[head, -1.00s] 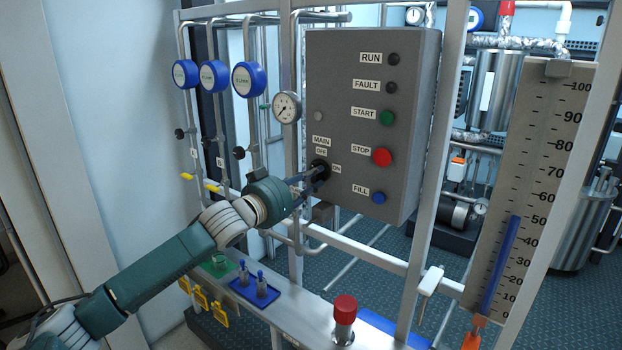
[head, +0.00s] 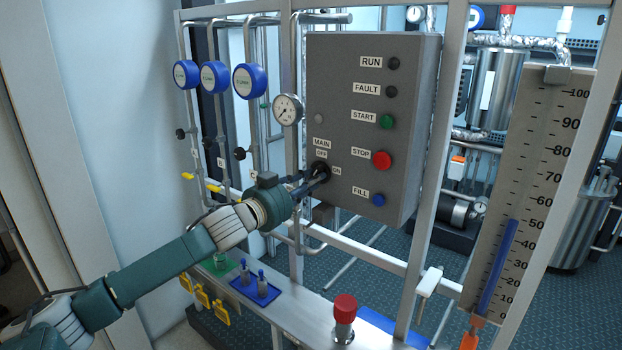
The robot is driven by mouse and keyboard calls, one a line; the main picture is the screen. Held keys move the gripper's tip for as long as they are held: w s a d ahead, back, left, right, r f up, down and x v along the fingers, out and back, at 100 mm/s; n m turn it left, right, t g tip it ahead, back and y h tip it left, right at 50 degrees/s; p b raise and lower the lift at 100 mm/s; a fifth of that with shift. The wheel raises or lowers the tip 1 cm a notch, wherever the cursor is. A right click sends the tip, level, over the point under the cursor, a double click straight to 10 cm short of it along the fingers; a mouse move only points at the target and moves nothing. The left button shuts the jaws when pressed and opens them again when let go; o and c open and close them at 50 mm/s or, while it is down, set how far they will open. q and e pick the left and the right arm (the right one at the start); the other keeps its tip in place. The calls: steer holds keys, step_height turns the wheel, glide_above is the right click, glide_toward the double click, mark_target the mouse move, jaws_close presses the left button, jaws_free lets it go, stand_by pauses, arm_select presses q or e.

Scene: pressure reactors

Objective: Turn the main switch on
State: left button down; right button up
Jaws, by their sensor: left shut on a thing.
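The grey control box (head: 345,95) hangs on the metal frame in the middle of the head view. The main switch (head: 320,169) is a black rotary knob at its lower left, between the OFF label above and the ON label to the right. My left gripper (head: 318,176) is at the switch, with its dark fingers shut on the knob. The fingers hide much of the knob, so I cannot tell which way it points. My right gripper is not in view.
The box also carries a green START button (head: 386,121), a red STOP button (head: 381,160) and a blue FILL button (head: 379,200). A pressure gauge (head: 288,109) sits left of the box. A red-capped post (head: 344,309) stands on the ledge below.

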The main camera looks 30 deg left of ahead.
arm_select(q)
steer(key=m, duration=0.3)
steer(key=m+p, duration=0.1)
steer(key=m, duration=0.7)
steer(key=shift+a+p, duration=0.3)
steer(key=shift+p, duration=0.1)
steer(key=shift+m, duration=0.5)
steer(key=c, duration=1.5)
jaws_free()
steer(key=shift+o, duration=0.2)
